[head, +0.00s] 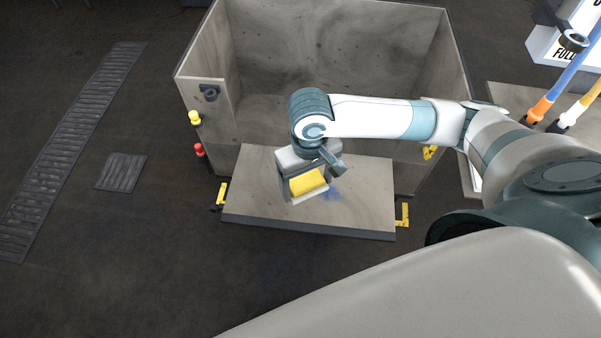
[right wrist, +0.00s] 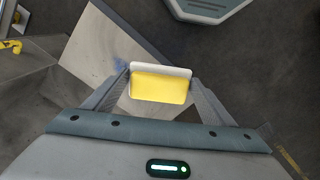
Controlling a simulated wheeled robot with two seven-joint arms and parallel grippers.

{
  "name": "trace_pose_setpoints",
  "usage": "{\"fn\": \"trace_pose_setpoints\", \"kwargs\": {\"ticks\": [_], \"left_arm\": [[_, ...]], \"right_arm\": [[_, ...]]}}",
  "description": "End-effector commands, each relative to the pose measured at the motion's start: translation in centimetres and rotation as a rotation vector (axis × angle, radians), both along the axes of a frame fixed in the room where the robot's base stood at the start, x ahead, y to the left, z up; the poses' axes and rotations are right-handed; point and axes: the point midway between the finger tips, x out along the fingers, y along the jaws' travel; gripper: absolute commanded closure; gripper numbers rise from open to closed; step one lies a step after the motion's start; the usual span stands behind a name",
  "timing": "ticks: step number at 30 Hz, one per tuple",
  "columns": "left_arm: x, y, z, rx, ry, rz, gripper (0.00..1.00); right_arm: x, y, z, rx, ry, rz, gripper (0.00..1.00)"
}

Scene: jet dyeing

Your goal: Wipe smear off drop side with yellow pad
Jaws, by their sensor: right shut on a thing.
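The yellow pad (head: 308,182) has a white layer on one side. My right gripper (head: 305,188) is shut on it, above the lowered drop side (head: 365,205) of the grey bin. In the right wrist view the pad (right wrist: 160,84) sits between the two fingertips of the right gripper (right wrist: 161,82). A blue smear (head: 334,194) lies on the drop side just right of the pad in the head view. It also shows in the right wrist view (right wrist: 121,66), left of the pad. I cannot tell whether the pad touches the panel. My left gripper is not in view.
The open bin (head: 340,55) stands behind the drop side. Yellow latches (head: 221,194) (head: 404,214) sit at the panel's two ends. A side table with orange-ended and white-ended tools (head: 540,108) is at the right. The floor (head: 110,225) at left is clear, with grates.

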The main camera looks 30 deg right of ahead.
Motion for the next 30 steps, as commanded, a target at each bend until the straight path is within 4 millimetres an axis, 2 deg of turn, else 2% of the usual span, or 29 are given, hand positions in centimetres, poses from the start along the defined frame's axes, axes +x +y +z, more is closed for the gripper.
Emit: {"fn": "trace_pose_setpoints", "kwargs": {"ticks": [11, 17, 23, 30], "left_arm": [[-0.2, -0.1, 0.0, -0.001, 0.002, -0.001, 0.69], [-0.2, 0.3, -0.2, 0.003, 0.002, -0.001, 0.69], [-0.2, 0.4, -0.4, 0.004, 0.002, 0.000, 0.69], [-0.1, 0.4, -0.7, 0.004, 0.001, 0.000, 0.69]], "right_arm": [[0.5, 0.1, -0.4, 0.000, 0.001, -0.029, 0.40], [3.2, 0.3, -2.5, 0.000, 0.003, -0.177, 0.40], [7.9, -0.1, -6.7, -0.001, 0.004, -0.463, 0.40], [13.1, -2.6, -13.9, -0.003, 0.004, -0.883, 0.40]]}}
